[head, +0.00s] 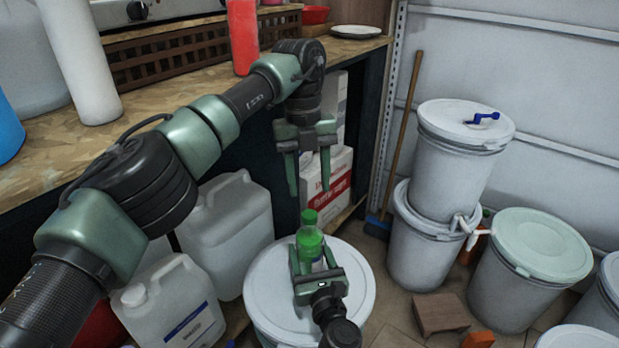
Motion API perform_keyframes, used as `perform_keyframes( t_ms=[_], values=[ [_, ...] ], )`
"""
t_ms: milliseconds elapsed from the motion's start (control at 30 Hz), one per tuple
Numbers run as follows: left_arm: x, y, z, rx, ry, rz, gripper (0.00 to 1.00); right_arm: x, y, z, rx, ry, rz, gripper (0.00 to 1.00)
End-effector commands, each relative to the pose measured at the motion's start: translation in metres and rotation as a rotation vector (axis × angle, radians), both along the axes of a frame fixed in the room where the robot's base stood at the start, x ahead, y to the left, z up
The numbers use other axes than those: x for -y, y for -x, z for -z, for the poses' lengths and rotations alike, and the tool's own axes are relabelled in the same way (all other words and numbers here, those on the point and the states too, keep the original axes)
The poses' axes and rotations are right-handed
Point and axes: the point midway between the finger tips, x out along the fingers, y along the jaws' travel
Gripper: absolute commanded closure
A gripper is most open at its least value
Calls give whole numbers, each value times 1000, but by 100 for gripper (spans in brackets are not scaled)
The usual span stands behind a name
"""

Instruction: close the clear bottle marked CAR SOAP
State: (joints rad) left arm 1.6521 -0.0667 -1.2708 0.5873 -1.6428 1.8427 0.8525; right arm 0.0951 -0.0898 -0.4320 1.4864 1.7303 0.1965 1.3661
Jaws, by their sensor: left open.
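A small bottle (309,243) with bright green contents stands upright above the white lid of a drum (262,290), low in the middle of the head view. A green cap (309,217) sits on its top; I cannot tell how tightly. No marking on the bottle is readable. My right gripper (311,256) comes from below, with a finger on each side of the bottle, and appears shut on it. Its fingers hide the lower part of the bottle. My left gripper (309,188) points down, open and empty, above the cap and apart from it.
White jugs (229,235) stand left of the drum. A workbench (180,88) with a red bottle (243,37) runs behind my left arm. Stacked white drums (462,155), a green-lidded drum (541,245) and a broom (403,140) are at the right.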

Motion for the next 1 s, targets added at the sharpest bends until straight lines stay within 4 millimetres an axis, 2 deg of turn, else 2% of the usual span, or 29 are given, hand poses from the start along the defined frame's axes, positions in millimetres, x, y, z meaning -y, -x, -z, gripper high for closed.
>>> perform_keyframes(
  t_ms=[300,500,700,1000],
  values=[
    [0,3,-6,30,-100,-690,51,0,0,0,0,0,0,100],
    [1,5,-8,48,-124,-1008,51,0,0,0,1,0,0,100],
    [1,6,-9,55,-130,-1144,51,0,0,0,1,0,0,100],
    [1,6,-9,55,-130,-1158,51,0,0,0,1,0,1,100]
  ],
)
